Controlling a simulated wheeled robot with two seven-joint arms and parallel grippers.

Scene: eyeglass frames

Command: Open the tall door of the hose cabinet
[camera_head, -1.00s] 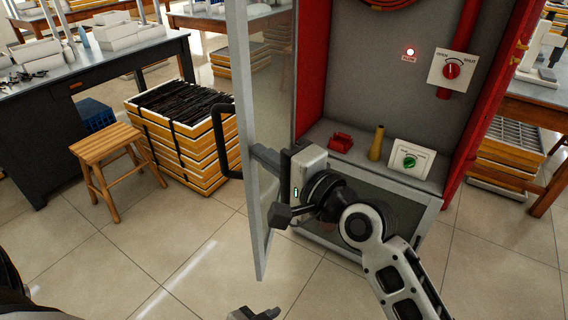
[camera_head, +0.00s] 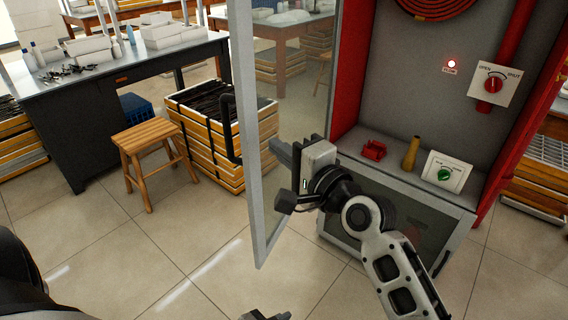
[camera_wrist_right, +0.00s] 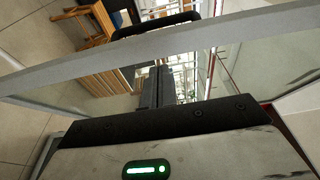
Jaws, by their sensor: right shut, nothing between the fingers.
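The hose cabinet (camera_head: 343,110) is red with a grey interior. Its tall glazed door (camera_head: 245,150) has a pale grey frame and stands open, swung out on the cabinet's left.
Inside the cabinet are a coiled red hose (camera_head: 435,8), a rotary switch panel (camera_head: 494,84), a red block (camera_head: 374,150), a yellow nozzle (camera_head: 411,153) and a green-knob panel (camera_head: 446,172). A wooden stool (camera_head: 146,137) and crates (camera_head: 205,150) stand left beyond the door. Floor in front is clear.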

